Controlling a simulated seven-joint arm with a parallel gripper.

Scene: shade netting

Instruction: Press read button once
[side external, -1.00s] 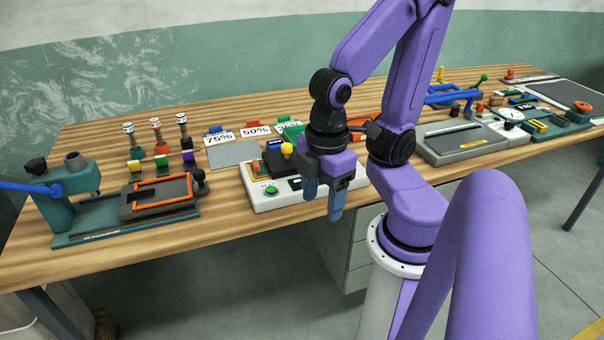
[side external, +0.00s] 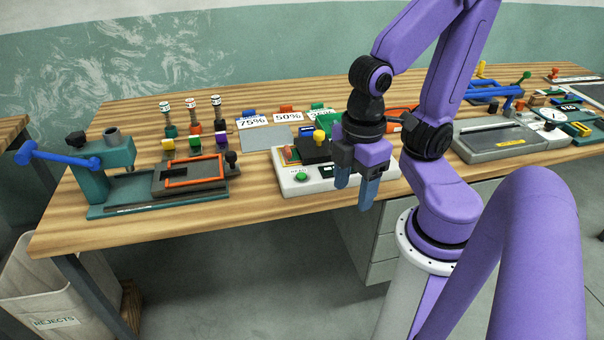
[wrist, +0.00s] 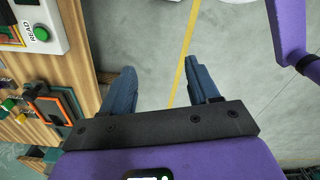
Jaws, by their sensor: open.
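The green read button (side external: 301,177) sits at the front left of a white device (side external: 325,184) near the table's front edge. In the wrist view the round green button (wrist: 41,33), marked READ, is at the upper left. My gripper (side external: 354,192) is to the right of the button and apart from it, its fingers pointing down at the device's front side. In the wrist view my gripper (wrist: 159,68) is open with nothing between its fingers, over the floor beyond the table edge. The gripper hides part of the device.
A black block with a yellow knob (side external: 319,136) is on the device behind the button. A teal press with a blue handle (side external: 105,165) and a dark tray with an orange frame (side external: 195,181) stand to the left. A rejects bin (side external: 55,300) is below. Drawers (side external: 375,258) are under the table.

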